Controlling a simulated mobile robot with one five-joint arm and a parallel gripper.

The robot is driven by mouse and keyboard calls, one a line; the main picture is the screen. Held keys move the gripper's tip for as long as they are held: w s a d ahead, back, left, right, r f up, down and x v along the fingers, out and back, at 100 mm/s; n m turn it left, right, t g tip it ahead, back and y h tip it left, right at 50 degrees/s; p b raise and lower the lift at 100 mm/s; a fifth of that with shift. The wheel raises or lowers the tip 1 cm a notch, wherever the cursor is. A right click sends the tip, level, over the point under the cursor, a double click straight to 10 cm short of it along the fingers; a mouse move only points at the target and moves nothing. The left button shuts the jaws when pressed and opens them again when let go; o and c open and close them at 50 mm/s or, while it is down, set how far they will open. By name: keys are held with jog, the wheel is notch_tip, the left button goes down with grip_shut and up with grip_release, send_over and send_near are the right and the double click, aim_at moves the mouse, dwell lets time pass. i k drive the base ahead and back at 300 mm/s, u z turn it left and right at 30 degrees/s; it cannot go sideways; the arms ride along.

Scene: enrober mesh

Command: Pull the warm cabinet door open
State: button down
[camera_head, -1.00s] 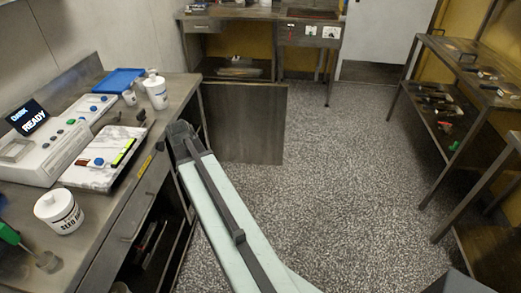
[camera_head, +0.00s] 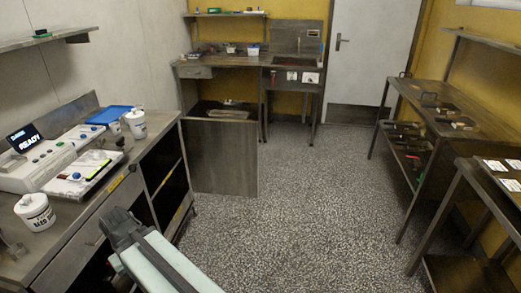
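A flat grey-brown door panel (camera_head: 220,155) stands upright beyond the far end of the left counter. It sticks out to the right, roughly square to the counter's front, and looks like a cabinet door standing open. Dark open space (camera_head: 172,192) shows under the counter beside it. Its handle and hinge cannot be made out. My gripper (camera_head: 118,222) is the dark end of my pale arm, low in the picture beside the counter's front. It is clearly apart from the panel. Its fingers cannot be told apart, and I see nothing held.
The left counter (camera_head: 78,232) carries a control unit with a READY screen (camera_head: 22,138), white tubs (camera_head: 136,124) and a blue tray (camera_head: 108,115). A back bench (camera_head: 215,66) and a white room door (camera_head: 365,60) are beyond. Metal racks (camera_head: 470,150) line the right. The speckled floor (camera_head: 300,190) between is clear.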

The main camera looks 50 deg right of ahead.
aim_at(223, 154)
jog(key=u, duration=1.15)
jog(key=k, duration=1.15)
jog(key=z, duration=1.35)
jog(key=i, duration=2.65)
jog(key=u, duration=0.05)
